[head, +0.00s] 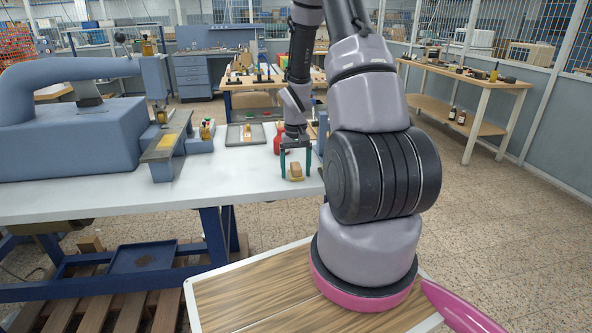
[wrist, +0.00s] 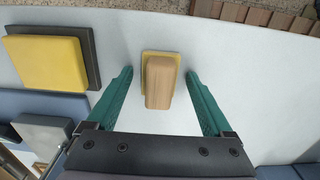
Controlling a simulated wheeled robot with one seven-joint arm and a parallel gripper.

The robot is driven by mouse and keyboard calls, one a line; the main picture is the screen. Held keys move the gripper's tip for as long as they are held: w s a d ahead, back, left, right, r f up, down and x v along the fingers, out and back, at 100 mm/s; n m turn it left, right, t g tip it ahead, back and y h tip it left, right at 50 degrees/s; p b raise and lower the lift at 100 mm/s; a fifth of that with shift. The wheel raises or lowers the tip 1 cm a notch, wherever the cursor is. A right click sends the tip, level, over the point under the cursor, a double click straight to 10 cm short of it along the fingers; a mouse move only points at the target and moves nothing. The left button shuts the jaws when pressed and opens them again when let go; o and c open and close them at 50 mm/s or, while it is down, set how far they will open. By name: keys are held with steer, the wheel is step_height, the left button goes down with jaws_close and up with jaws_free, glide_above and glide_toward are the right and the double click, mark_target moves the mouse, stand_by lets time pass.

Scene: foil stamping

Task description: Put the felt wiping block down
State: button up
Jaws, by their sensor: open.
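The felt wiping block (wrist: 160,82) has a tan wooden body on a yellow base. It rests on the pale table top, between the green fingers of my gripper (wrist: 160,88) in the wrist view. The fingers are spread, with a visible gap on each side of the block. In the head view the block (head: 296,171) sits near the table's right end, with my gripper (head: 295,172) around it and pointing down. The height of the fingertips above the table is hard to tell.
A yellow pad on a dark plate (wrist: 84,60) lies left of the block in the wrist view. A blue press (head: 75,130) fills the left of the worktable (head: 240,182). A grey tray (head: 233,137) stands behind.

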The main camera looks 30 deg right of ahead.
step_height(320, 180, up, 12)
step_height(320, 180, up, 17)
steer(key=t, duration=0.4)
glide_above(296, 165)
steer(key=s+a, duration=0.8)
steer(key=s+a+r+t+y, duration=0.1)
steer(key=s+a+r, duration=0.1)
steer(key=s+r, duration=0.2)
steer(key=s+a+r+m+t+y, duration=0.1)
steer(key=s+a+r+t, duration=0.1)
steer(key=s, duration=0.5)
step_height(296, 165, up, 2)
steer(key=shift+s+a+r, duration=0.25)
steer(key=shift+s+a, duration=0.1)
steer(key=shift+a, duration=0.4)
